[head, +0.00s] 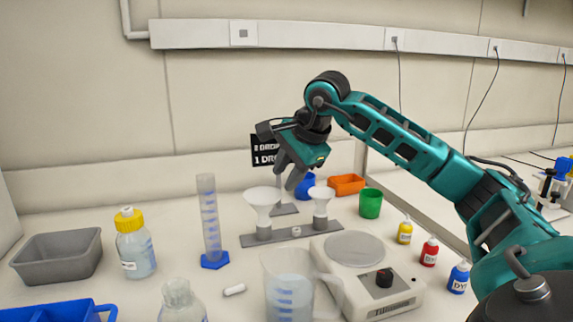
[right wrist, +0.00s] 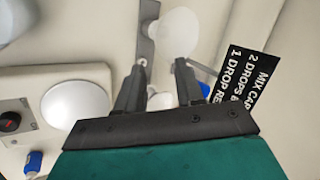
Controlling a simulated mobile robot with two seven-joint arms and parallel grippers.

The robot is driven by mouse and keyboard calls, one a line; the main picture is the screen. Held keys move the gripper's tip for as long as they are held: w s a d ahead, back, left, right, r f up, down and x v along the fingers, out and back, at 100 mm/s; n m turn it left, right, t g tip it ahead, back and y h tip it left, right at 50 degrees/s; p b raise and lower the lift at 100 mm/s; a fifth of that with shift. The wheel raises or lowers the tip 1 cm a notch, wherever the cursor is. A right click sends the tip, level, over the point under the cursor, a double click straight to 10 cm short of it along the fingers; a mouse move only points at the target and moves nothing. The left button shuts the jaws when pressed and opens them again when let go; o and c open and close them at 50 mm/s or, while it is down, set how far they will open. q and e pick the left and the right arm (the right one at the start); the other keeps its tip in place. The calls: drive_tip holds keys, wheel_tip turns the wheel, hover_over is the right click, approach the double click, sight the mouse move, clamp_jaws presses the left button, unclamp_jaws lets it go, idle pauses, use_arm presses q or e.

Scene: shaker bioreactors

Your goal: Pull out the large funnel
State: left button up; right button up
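The large funnel (head: 263,200) is white and stands upright in a grey rack (head: 262,240) left of a smaller white funnel (head: 321,196). My right gripper (head: 291,187) is above the rack, pointing down, with its fingers between and above the two funnels in the head view. In the right wrist view its fingers (right wrist: 160,85) are apart, with nothing seen gripped. A large pale funnel shape (right wrist: 180,35) lies beyond the fingertips there, and a smaller white rim (right wrist: 160,101) shows partly hidden between the fingers. My left gripper is not in view.
A black sign (head: 264,150) stands behind.

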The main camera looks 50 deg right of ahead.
sight(272, 203)
drive_tip(key=x, duration=0.9)
drive_tip(key=shift+w+f, duration=0.1)
drive_tip(key=shift+f, duration=0.1)
drive_tip(key=shift+w+d+f, duration=0.1)
drive_tip(key=shift+w+f, duration=0.25)
drive_tip(key=shift+f, duration=0.2)
clamp_jaws()
drive_tip(key=shift+r, duration=0.25)
drive_tip(key=shift+r+p, duration=0.3)
drive_tip(key=shift+p, duration=0.05)
drive_tip(key=shift+r, duration=0.15)
drive_tip(key=shift+r+p, duration=0.4)
drive_tip(key=shift+p, duration=0.15)
